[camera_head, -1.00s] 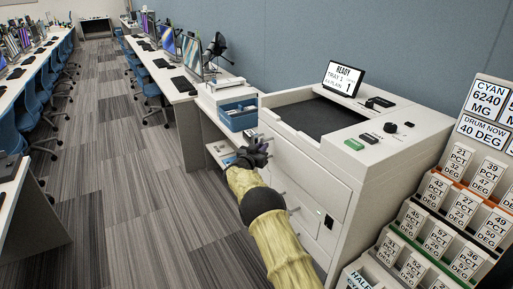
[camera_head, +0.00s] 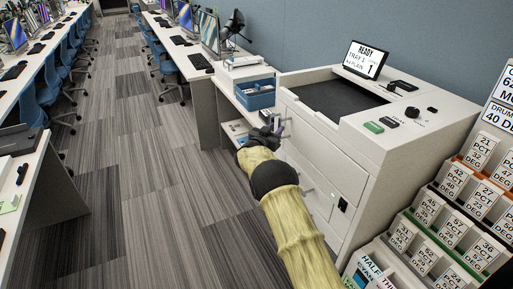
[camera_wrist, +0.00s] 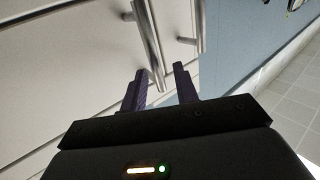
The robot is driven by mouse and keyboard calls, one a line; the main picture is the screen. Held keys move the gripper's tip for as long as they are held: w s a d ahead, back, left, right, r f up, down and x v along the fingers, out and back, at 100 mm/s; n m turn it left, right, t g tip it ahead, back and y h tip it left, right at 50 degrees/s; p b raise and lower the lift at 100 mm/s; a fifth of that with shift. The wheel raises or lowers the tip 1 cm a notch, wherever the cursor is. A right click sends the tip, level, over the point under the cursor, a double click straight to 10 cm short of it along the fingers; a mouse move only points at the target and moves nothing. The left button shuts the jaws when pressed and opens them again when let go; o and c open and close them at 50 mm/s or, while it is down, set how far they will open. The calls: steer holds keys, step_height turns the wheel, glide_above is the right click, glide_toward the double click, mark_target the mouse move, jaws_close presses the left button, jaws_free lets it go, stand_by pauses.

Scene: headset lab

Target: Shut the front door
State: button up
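The white printing machine (camera_head: 400,150) stands right of centre, with pale front panels facing left. Its upper front panel (camera_head: 325,160) looks flat; I cannot tell whether this door stands slightly open. My gripper (camera_head: 274,128) is at the machine's far front corner. In the wrist view my gripper (camera_wrist: 160,72) is open, with a metal bar handle (camera_wrist: 148,40) reaching down between or just beyond its fingers; contact is unclear. A second bar handle (camera_wrist: 198,25) is to its right, and a pale panel (camera_wrist: 70,70) lies behind.
A blue bin (camera_head: 256,95) sits on a low white unit beyond my gripper. A rack of numbered boxes (camera_head: 465,215) stands close on the right. Desks and blue chairs (camera_head: 48,95) line the left. The striped carpet (camera_head: 150,190) between is clear.

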steer(key=b+v, duration=0.1)
steer(key=v, duration=1.4)
steer(key=s+d+r+n+g+y+p, duration=0.3)
steer(key=s+d+r+n+y+p, duration=0.15)
steer(key=d+r+y, duration=0.3)
steer(key=s+d+r+g+p, duration=0.1)
steer(key=s+d+g+p, duration=0.2)
steer(key=s, duration=1.3)
steer(key=s+d+r+g+p, duration=0.1)
steer(key=s+d+g+p, duration=0.3)
steer(key=s+d+g, duration=0.3)
steer(key=s+d+n, duration=0.1)
steer(key=s+d, duration=0.3)
steer(key=s, duration=0.5)
steer(key=shift+y, duration=0.35)
